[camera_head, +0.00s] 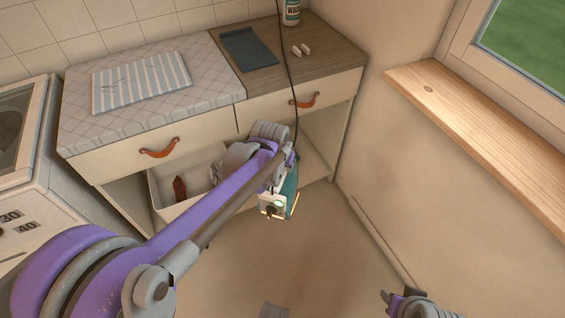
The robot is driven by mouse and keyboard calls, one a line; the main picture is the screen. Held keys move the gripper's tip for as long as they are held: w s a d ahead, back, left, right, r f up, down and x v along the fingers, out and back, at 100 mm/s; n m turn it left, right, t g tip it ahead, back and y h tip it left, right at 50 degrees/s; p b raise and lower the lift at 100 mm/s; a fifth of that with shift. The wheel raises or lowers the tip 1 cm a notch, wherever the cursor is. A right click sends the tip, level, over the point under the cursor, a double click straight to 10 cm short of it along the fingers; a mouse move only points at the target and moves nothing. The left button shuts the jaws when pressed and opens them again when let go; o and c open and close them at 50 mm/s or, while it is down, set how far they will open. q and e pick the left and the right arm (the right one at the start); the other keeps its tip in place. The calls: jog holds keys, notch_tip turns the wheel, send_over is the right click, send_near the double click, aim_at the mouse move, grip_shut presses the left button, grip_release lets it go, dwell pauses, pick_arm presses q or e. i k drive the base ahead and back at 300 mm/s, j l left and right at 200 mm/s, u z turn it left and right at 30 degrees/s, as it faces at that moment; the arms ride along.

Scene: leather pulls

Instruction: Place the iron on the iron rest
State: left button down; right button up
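The iron (291,190), teal with a pale heel and a small green light, hangs in the air in front of the right cabinet's open lower bay. Its dark cord runs up past the counter. My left gripper (290,160) is at the iron's upper part and appears shut on it; my wrist hides most of the fingers. A flat dark slate-coloured pad (248,49), probably the iron rest, lies on the brown wooden counter, with nothing on it. My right gripper (402,295) is at the bottom right edge, empty, its fingers apparently apart.
A striped cloth (142,82) lies on the quilted mat (78,128) at left. Drawers have orange pulls (304,101). A white crate (160,198) sits below. A wooden sill (480,130) juts at right.

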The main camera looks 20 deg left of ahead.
aim_at(250, 51)
jog(key=k+l+u, duration=0.1)
jog(key=u, duration=0.8)
jog(key=l, duration=0.1)
